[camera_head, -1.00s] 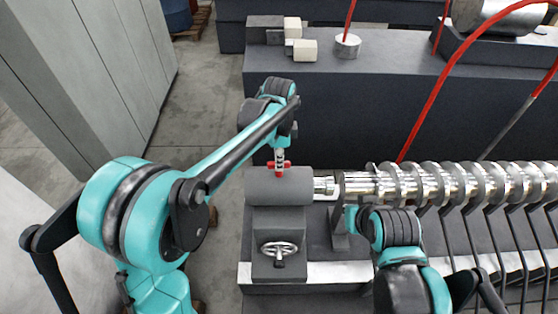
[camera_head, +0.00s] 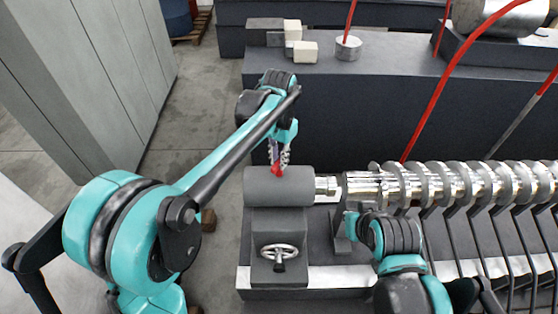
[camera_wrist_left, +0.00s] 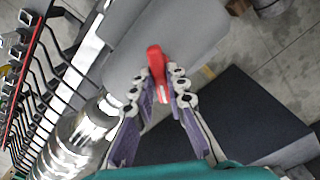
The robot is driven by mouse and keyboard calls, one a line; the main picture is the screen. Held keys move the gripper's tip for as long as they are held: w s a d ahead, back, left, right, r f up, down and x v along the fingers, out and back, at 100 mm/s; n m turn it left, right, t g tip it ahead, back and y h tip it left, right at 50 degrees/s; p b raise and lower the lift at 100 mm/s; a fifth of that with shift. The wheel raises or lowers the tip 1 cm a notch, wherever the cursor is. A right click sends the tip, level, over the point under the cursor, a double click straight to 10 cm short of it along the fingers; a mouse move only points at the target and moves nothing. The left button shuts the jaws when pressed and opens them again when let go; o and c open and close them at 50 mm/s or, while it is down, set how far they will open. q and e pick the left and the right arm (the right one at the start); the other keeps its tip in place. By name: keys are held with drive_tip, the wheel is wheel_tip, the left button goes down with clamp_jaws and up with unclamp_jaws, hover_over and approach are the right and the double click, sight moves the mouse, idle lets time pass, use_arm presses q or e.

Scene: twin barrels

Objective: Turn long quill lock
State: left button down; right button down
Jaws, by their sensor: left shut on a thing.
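The red quill lock lever (camera_head: 278,171) sits on top of the grey tailstock cylinder (camera_head: 262,187) in the head view. My left gripper (camera_head: 279,160) reaches down from above and is shut on the lever. In the left wrist view the red lever (camera_wrist_left: 155,62) stands between the two fingertips of my left gripper (camera_wrist_left: 160,86), with the grey cylinder (camera_wrist_left: 190,30) behind it. The fingers hide part of the lever. My right arm is bent over the machine bed at lower right in the head view; its gripper does not show.
A handwheel (camera_head: 279,251) is on the tailstock's near side. A dark bench (camera_head: 400,75) with pale blocks (camera_head: 305,51) stands behind.

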use_arm(q)
drive_tip(key=n, duration=0.3)
drive_tip(key=shift+n+b, duration=0.3)
drive_tip(key=shift+b, duration=0.1)
drive_tip(key=shift+n, duration=1.7)
drive_tip(key=c, duration=1.5)
unclamp_jaws()
drive_tip(key=shift+b, duration=0.3)
drive_tip(key=shift+c, duration=0.2)
wheel_tip(320, 180, up, 12)
